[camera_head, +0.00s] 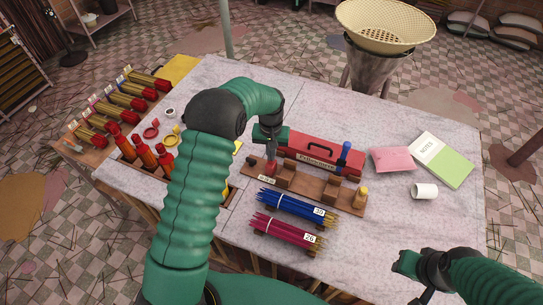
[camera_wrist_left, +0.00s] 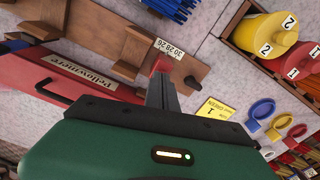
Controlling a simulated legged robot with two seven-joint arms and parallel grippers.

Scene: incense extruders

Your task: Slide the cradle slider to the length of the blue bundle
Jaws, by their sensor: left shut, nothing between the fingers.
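The wooden cradle (camera_head: 328,193) lies across the middle of the table, with upright brown blocks on it. In the left wrist view, the cradle (camera_wrist_left: 187,72) has a scale label (camera_wrist_left: 170,48) marked 30, 28, 26. A small red piece (camera_wrist_left: 160,64) stands by the label; I cannot tell if it belongs to the slider. My left gripper (camera_head: 271,166) is shut and empty at the cradle's left end, its fingertips close to the red piece. The blue bundle (camera_head: 290,206) lies in front of the cradle, with a white tag. My right gripper (camera_head: 402,263) is low at the right, away from the cradle.
A red toolbox (camera_head: 325,152) stands right behind the cradle. A pink bundle (camera_head: 282,233) lies in front of the blue one. Red bottles (camera_head: 144,152) and coloured rings stand at the left. A white cup (camera_head: 424,191) and a notebook (camera_head: 441,160) are at the right.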

